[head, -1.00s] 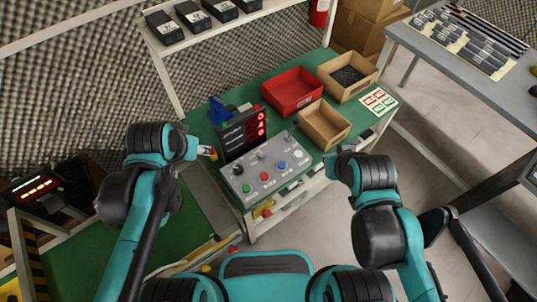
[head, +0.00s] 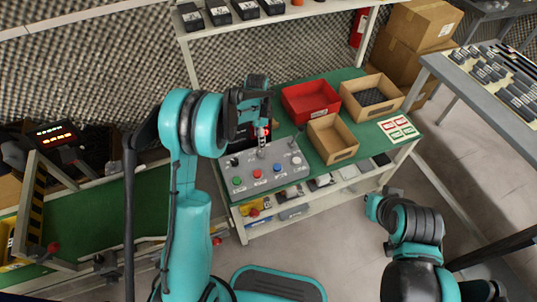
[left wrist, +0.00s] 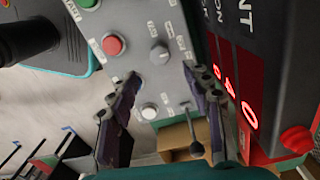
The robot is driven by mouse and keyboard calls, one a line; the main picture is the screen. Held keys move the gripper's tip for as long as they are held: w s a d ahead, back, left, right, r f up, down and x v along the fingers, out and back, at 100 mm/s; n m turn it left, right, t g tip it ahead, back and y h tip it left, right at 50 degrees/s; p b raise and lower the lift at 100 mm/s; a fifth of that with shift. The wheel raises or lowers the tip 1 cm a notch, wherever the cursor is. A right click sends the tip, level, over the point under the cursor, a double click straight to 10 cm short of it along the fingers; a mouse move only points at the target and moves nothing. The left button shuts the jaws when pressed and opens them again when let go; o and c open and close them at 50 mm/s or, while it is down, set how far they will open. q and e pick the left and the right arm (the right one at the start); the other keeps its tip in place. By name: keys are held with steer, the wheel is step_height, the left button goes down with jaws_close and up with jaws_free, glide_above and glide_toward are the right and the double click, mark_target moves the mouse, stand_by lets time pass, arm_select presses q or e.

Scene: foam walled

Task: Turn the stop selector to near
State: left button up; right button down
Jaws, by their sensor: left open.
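The grey control panel (head: 283,182) stands on the green bench, with green, red, blue and white buttons along its front. A grey rotary knob (left wrist: 159,54) with small labels, too small to read surely, shows in the left wrist view; it looks like the stop selector. My left gripper (head: 262,146) hangs over the panel's back row. In the left wrist view its fingers (left wrist: 163,72) are apart and empty, with the knob just beyond and between the tips. My right gripper (head: 374,204) is low at the right, away from the panel; its fingers are unclear.
A black display with red digits (left wrist: 238,95) stands close beside the left gripper. A ball-tipped lever (left wrist: 196,147) and the white button (left wrist: 150,111) are near the fingers. A red bin (head: 310,101) and cardboard trays (head: 332,138) sit right of the panel.

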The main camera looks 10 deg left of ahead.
mark_target(260, 152)
arm_select(q)
step_height(260, 152, down, 8)
steer(key=b, duration=0.3)
steer(key=shift+s, duration=0.1)
steer(key=shift+c, duration=0.2)
jaws_close()
